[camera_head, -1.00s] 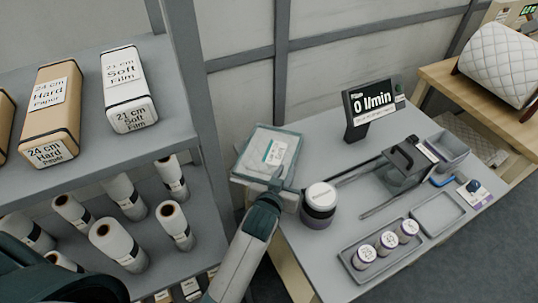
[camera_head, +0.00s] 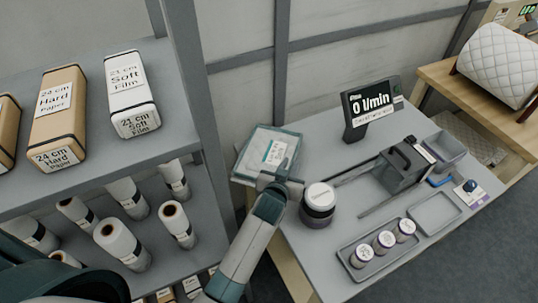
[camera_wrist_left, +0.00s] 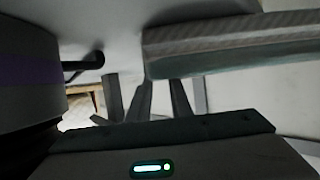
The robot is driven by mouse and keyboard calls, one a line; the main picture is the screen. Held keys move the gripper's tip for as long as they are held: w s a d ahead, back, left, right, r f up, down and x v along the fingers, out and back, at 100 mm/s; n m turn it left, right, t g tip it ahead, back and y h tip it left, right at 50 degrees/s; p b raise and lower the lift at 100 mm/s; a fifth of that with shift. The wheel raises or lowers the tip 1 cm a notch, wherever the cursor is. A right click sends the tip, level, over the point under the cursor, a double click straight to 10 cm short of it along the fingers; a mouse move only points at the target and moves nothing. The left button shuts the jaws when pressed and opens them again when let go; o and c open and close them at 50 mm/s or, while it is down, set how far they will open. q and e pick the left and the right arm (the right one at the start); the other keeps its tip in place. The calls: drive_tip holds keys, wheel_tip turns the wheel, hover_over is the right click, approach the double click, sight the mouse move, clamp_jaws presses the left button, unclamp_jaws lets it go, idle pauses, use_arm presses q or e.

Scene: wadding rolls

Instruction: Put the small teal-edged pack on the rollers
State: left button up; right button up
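The teal-edged pack (camera_head: 258,146), pale with a white label on top, lies flat at the table's left end in the head view. Its striped side and teal edge also show at upper right in the left wrist view (camera_wrist_left: 235,58). My left gripper (camera_head: 280,180) is at the pack's near edge, its fingers apart; contact is unclear. In the wrist view the fingers (camera_wrist_left: 162,98) have an empty gap between them. Two long grey bars (camera_head: 377,205), perhaps the rollers, extend from a dark-handled device (camera_head: 403,165). My right gripper is not visible.
A white-lidded dark jar (camera_head: 318,203) stands close right of my left gripper. A display (camera_head: 370,108) stands behind. A tray with small jars (camera_head: 350,262) and an empty tray (camera_head: 436,213) lie at front right. A shelf with rolls (camera_head: 120,243) stands left.

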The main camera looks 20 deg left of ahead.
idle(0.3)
use_arm(q)
clamp_jaws()
drive_tip(key=shift+r, duration=0.15)
wheel_tip(320, 180, up, 9)
drive_tip(key=shift+f+b, duration=0.1)
drive_tip(key=shift+b, duration=0.7)
drive_tip(key=shift+r, duration=0.5)
